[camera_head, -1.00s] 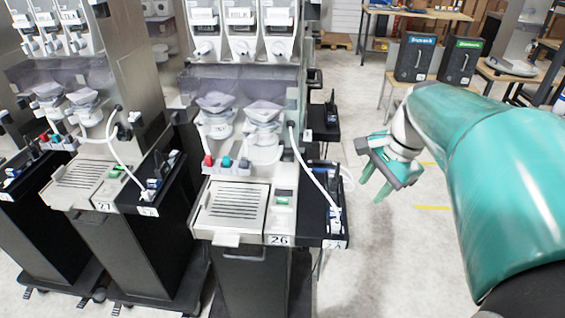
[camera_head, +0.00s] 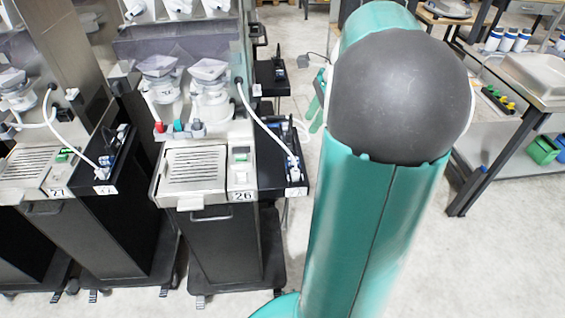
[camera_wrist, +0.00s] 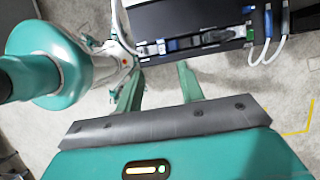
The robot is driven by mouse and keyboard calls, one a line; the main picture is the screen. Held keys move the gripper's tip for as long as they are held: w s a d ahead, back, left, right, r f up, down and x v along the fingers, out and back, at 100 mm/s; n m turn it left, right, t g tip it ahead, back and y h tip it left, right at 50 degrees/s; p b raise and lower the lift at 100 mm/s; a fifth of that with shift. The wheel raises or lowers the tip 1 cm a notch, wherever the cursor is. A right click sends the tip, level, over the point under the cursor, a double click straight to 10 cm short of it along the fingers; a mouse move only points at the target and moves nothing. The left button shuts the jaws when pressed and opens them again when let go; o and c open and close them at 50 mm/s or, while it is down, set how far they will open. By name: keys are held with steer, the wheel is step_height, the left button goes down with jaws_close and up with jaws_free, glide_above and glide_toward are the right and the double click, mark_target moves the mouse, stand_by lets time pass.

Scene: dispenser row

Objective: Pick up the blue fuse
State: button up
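No blue fuse can be made out with certainty. Small blue parts (camera_head: 291,161) show on the black side tray (camera_head: 268,181) of machine 26. In the wrist view, a small blue part (camera_wrist: 169,44) and a larger blue part (camera_wrist: 268,20) sit along a black tray with white connectors and cables. My gripper (camera_wrist: 160,77) has its two green fingers apart, with nothing between them, just below the tray edge in the picture. In the head view my gripper (camera_head: 317,105) is mostly hidden behind my arm, just right of machine 26.
Machine 26 (camera_head: 195,165) and machine 27 (camera_head: 35,165) stand on the left. A white cable (camera_head: 266,130) arches to the side tray. A workbench (camera_head: 475,110) with bottles and a grey tray is on the right.

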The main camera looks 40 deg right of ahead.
glide_above(294, 158)
steer(key=s+d, duration=0.2)
steer(key=f, duration=0.8)
steer(key=shift+w+a+f, duration=0.2)
steer(key=shift+w+f, duration=0.05)
steer(key=shift+f, duration=0.1)
steer(key=x, duration=0.4)
steer(key=shift+w+f, duration=0.15)
steer(key=shift+f, duration=0.05)
jaws_close()
